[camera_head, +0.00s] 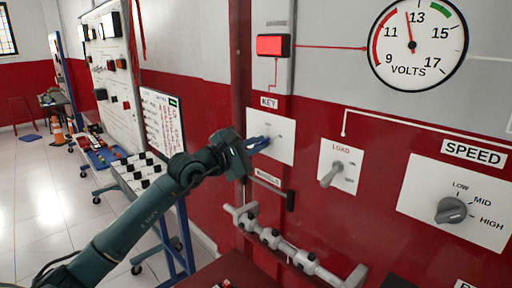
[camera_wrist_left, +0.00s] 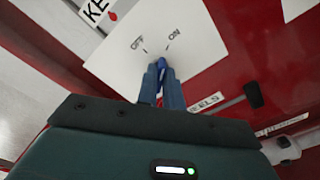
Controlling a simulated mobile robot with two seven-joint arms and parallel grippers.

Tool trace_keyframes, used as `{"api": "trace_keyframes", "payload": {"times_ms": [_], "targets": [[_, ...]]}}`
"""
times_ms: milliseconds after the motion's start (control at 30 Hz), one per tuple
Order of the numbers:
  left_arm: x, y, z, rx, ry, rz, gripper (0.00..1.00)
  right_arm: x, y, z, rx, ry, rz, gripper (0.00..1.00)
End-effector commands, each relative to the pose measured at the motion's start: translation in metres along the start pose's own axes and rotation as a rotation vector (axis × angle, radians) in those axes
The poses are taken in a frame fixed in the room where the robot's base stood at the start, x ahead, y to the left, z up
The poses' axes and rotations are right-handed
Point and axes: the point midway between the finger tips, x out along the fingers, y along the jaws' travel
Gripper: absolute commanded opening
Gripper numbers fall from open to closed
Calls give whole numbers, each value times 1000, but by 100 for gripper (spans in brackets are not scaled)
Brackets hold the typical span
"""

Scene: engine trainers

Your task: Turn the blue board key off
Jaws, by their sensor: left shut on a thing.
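The blue key (camera_wrist_left: 161,66) stands out from a white KEY plate (camera_wrist_left: 112,68) marked OFF and ON, on the red wall board. My left gripper (camera_wrist_left: 160,84) is shut on the key, with one finger on each side of it. In the head view my left gripper (camera_head: 257,144) reaches the KEY plate (camera_head: 284,127) from the left. The fingers and wrist hide much of the key, and I cannot tell exactly which mark it points to. My right gripper is not in view.
Right of the KEY plate are a LOAD lever (camera_head: 331,175) and a SPEED knob (camera_head: 451,210). A red lamp (camera_head: 273,45) is above, and a volts dial (camera_head: 417,45) reads about 12. A grey shaft (camera_head: 290,248) and a black handle (camera_head: 291,200) lie below.

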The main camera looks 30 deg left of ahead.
Motion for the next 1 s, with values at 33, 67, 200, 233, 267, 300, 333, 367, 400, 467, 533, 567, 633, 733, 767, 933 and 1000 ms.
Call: {"api": "trace_keyframes", "payload": {"times_ms": [33,67,200,233,267,300,333,367,400,467,533,567,633,733,767,933,1000], "targets": [[0,-2,-1,-36,0,0,0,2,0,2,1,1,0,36],[0,-2,-1,-60,0,0,0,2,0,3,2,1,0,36],[0,-1,-1,-185,-1,0,0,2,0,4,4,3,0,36],[0,-1,-1,-213,0,-1,0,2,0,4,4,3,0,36],[0,0,0,-242,0,-1,0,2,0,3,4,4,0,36],[0,0,0,-280,0,0,0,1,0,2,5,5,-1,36],[0,0,0,-309,0,-1,0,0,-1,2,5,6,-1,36],[0,0,0,-338,1,-1,0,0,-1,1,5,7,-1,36],[0,0,0,-376,1,-1,0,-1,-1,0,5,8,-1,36],[0,1,0,-434,0,-1,0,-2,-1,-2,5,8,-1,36],[0,2,0,-497,1,-2,0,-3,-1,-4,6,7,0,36],[0,2,0,-526,1,-2,0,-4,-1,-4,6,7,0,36],[0,2,0,-587,1,-1,0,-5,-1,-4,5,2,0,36],[0,2,0,-670,1,-2,0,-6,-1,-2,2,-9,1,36],[0,2,0,-693,1,-1,0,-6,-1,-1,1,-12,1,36],[0,2,0,-804,1,-2,0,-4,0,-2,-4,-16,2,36],[0,2,-1,-839,1,-2,0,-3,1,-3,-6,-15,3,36]]}}
